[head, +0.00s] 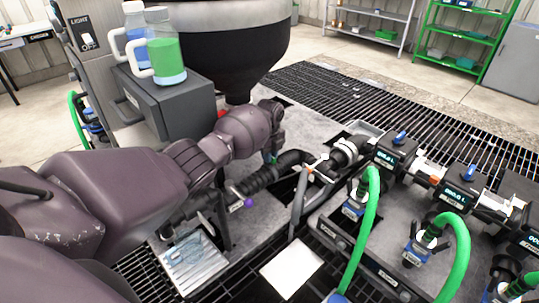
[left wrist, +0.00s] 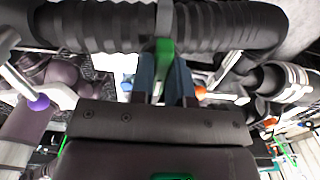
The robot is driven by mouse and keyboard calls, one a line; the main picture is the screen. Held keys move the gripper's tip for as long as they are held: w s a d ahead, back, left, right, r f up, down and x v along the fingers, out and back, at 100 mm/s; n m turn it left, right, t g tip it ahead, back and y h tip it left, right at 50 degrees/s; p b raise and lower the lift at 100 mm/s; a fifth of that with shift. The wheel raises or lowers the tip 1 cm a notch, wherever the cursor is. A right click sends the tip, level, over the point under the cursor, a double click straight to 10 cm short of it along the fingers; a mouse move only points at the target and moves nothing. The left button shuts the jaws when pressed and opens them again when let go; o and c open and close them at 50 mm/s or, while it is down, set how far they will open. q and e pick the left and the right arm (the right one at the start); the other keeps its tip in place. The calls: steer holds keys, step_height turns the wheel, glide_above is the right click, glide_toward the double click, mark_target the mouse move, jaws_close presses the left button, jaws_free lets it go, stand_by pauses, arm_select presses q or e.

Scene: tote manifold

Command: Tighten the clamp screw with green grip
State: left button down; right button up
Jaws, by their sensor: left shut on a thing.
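The clamp screw's green grip (left wrist: 164,55) shows in the left wrist view, upright against a black ribbed hose (left wrist: 220,25). My left gripper (left wrist: 164,82) has its two blue-grey fingers on either side of the green grip and is shut on it. In the head view my left gripper (head: 270,158) is small and mostly hidden by its own wrist, beside the black hose (head: 262,180). The screw's threaded part and the clamp band are hard to make out. My right gripper does not show.
A purple knob (head: 249,203) sits below the hose. Green hoses (head: 368,225) rise from the manifold with blue-handled valves (head: 400,137) at right. A dark hopper (head: 235,60) stands behind. A white sheet (head: 291,269) lies in front.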

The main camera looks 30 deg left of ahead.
arm_select(q)
steer(key=c, duration=1.1)
jaws_free()
steer(key=shift+r, duration=0.35)
step_height(320, 180, up, 10)
steer(key=p, duration=0.2)
